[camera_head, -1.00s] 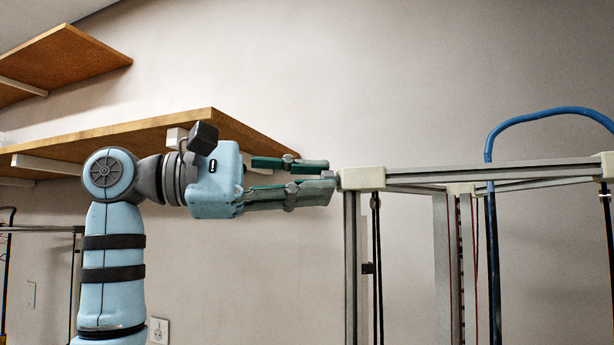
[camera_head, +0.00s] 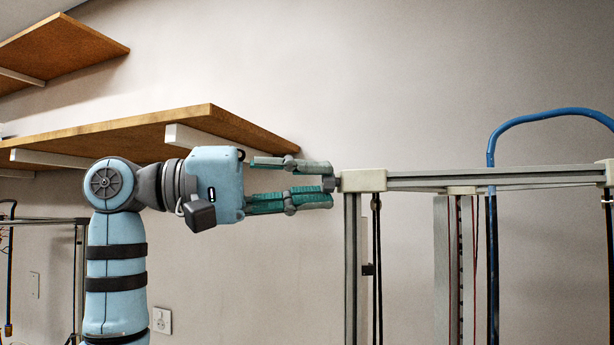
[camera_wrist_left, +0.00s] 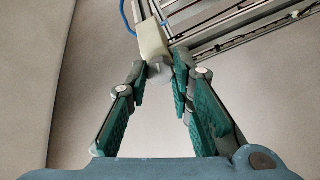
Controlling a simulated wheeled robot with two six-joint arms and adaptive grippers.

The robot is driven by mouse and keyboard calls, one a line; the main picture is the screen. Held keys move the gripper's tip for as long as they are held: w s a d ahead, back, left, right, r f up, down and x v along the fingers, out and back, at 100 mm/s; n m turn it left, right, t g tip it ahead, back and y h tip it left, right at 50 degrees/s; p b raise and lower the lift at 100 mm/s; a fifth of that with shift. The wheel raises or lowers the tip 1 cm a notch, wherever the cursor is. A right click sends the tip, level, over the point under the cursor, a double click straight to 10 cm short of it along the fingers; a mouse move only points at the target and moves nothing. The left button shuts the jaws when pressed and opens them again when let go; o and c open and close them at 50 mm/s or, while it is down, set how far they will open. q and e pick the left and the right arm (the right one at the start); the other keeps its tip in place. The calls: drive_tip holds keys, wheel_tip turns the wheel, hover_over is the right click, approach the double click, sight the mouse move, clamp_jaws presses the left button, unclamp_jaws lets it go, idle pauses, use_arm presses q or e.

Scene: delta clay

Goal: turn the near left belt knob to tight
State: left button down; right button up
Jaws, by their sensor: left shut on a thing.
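The near left belt knob (camera_head: 329,184) is a small grey knob on the left face of the pale corner block (camera_head: 364,180) of the printer frame. In the left wrist view the knob (camera_wrist_left: 160,72) sits between the fingertips, just below the pale block (camera_wrist_left: 153,40). My left gripper (camera_head: 328,184) reaches in from the left, level with the block, its green-padded fingers shut on the knob. The fingers partly cover the knob in the head view. In the left wrist view the left gripper (camera_wrist_left: 160,78) has a finger on each side of the knob. My right gripper is not in view.
The frame's top beam (camera_head: 480,178) runs right from the block, with upright posts and dark belts below. A blue tube (camera_head: 545,114) arches over it. A wooden shelf (camera_head: 150,132) hangs above and behind my left arm. The wall area above the frame is clear.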

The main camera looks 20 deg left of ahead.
use_arm(q)
drive_tip(key=m, duration=0.4)
drive_tip(key=shift+m, duration=0.4)
drive_tip(key=shift+r+m+g, duration=0.1)
drive_tip(key=shift+m+g, duration=0.2)
drive_tip(key=shift+m, duration=1.4)
drive_tip(key=shift+w+m, duration=0.1)
drive_tip(key=shift+m, duration=0.2)
drive_tip(key=c, duration=1.6)
unclamp_jaws()
drive_tip(key=shift+o, duration=0.9)
drive_tip(key=shift+w+d, duration=0.1)
drive_tip(key=v, duration=1.1)
drive_tip(key=shift+a+f, duration=0.25)
drive_tip(key=shift+a, duration=0.1)
